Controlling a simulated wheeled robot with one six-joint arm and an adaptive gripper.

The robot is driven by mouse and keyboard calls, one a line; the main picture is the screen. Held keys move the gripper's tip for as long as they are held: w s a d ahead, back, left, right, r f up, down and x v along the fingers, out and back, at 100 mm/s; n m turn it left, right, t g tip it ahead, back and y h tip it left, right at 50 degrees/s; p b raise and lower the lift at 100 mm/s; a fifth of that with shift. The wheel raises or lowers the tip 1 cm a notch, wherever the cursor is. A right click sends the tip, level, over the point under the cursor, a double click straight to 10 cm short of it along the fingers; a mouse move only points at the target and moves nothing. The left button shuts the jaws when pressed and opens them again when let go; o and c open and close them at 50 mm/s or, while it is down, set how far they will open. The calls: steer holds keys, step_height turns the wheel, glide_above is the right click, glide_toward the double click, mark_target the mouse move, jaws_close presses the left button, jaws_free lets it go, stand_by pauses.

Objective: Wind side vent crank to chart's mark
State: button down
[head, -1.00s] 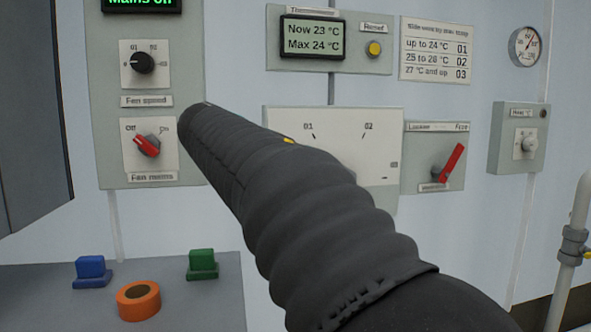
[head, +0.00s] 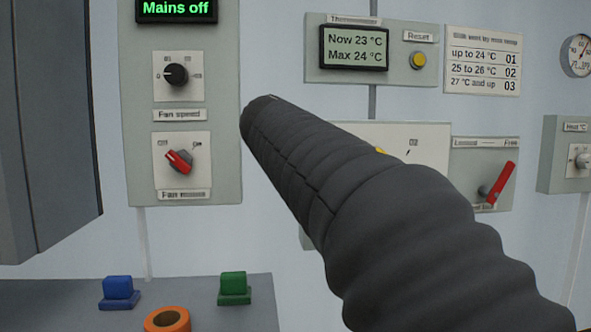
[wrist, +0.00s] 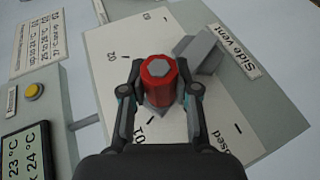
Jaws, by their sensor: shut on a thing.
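In the wrist view my gripper (wrist: 158,90) is shut on the red knob (wrist: 159,72) of the side vent crank. The crank's grey arm (wrist: 200,48) runs up and right from the knob. A grey tip below the knob lies close to the 01 tick on the white dial plate (wrist: 100,45); the 02 mark is farther up-left. In the head view my arm hides the crank and most of the plate (head: 432,140). The chart (head: 483,60) reads up to 24 °C 01, then 02 and 03. The thermometer (head: 354,48) reads Now 23 °C, Max 24 °C.
A red lever (head: 497,187) right of the dial leans toward Free. A yellow Reset button (head: 418,60) sits by the thermometer. The fan panel (head: 225,110) reads Mains off. Blue (head: 118,292), green (head: 234,288) and orange (head: 167,320) items stand on a grey surface.

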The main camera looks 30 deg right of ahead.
steer(key=c, duration=0.9)
jaws_free()
steer(key=shift+o, duration=0.2)
steer(key=shift+a, duration=0.15)
steer(key=v, duration=1.1)
steer(key=shift+a+r, duration=0.2)
steer(key=shift+a, duration=0.15)
steer(key=shift+s+d, duration=0.1)
steer(key=shift+s, duration=0.05)
